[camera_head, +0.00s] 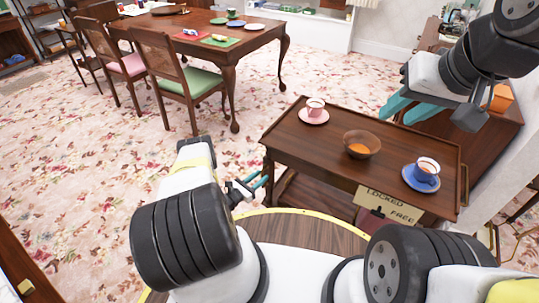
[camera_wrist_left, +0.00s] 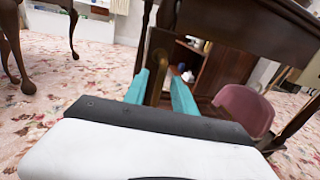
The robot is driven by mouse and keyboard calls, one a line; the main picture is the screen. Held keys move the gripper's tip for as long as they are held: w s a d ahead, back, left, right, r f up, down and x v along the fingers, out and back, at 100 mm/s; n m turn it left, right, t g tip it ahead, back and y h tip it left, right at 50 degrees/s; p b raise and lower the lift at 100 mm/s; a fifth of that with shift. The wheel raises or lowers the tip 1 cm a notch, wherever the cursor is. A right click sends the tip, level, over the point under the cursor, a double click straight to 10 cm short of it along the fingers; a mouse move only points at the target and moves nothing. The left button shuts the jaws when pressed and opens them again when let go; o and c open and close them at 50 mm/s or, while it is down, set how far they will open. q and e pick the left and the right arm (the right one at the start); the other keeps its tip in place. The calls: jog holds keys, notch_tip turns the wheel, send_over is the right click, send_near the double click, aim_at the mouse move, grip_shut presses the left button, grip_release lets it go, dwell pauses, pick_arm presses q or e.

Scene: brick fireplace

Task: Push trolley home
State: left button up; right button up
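The dark wooden trolley (camera_head: 320,147) stands in front of me with a tray top and a lower shelf. A pink cup (camera_head: 315,106) on a pink saucer, an amber bowl (camera_head: 362,144) and a blue cup (camera_head: 426,170) on a blue saucer stand on it. A sign (camera_head: 388,204) reading LOCKED and FREE is at its near side. My left gripper (camera_head: 252,185) is low by the trolley's left end. In the left wrist view its teal fingers (camera_wrist_left: 160,90) are apart with a brown bar between them; contact is unclear. My right gripper (camera_head: 405,106) is beyond the trolley's right part.
A dining table (camera_head: 262,38) with plates and chairs (camera_head: 178,75) stands at the far left. A wooden cabinet (camera_head: 470,130) with an orange box (camera_head: 498,97) is at the right, close behind the trolley. Patterned carpet (camera_head: 80,170) to the left is clear.

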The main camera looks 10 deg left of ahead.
pick_arm(q)
jog(key=shift+x, duration=0.9)
grip_shut()
dwell(0.8)
